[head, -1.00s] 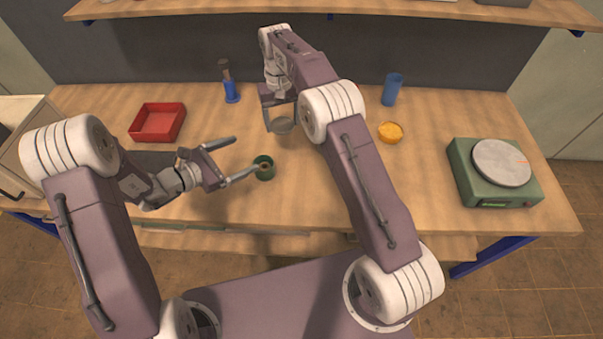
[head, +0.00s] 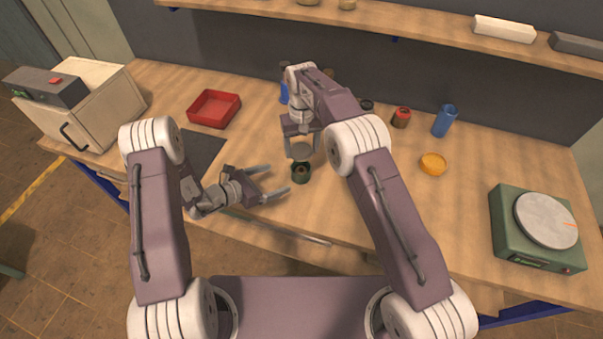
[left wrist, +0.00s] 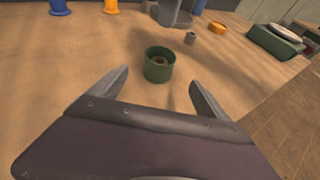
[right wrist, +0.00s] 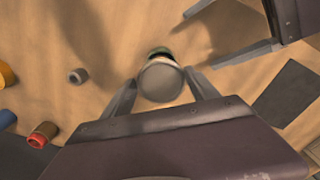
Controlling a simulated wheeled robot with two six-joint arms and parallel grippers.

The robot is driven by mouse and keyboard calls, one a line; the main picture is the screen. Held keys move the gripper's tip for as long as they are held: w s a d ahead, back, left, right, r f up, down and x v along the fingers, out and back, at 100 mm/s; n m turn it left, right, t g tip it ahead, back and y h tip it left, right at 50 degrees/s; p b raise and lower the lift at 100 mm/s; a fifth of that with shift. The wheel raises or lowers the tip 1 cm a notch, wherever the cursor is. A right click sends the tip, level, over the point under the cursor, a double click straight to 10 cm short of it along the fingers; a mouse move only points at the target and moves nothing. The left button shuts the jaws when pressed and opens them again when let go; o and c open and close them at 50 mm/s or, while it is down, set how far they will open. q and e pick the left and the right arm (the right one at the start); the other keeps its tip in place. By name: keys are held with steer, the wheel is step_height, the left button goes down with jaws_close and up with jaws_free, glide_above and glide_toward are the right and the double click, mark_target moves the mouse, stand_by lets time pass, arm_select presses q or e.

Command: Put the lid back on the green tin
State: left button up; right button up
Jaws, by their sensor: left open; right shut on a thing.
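The green tin (head: 300,176) stands upright on the table. In the left wrist view its top is open, with something brown inside the tin (left wrist: 158,68). My right gripper (head: 303,150) is shut on the round grey lid (head: 301,151) and holds it just above and slightly behind the tin. In the right wrist view the lid (right wrist: 160,83) lies between the fingertips and hides most of the tin (right wrist: 158,51). My left gripper (head: 279,180) is open and empty, just left of the tin. In the left wrist view, the tin stands ahead of its spread fingers, apart from them.
A red tray (head: 214,109) and a blue-based object (head: 284,92) are behind to the left. A red jar (head: 401,118), blue cup (head: 444,121), orange bowl (head: 433,164) and green scale (head: 520,250) stand to the right. A small grey piece (right wrist: 78,76) lies near the tin.

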mark_target(300, 170)
arm_select(q)
steer(key=x, duration=1.2)
steer(key=shift+a, duration=0.1)
jaws_close()
arm_select(e)
steer(key=shift+f, duration=2.55)
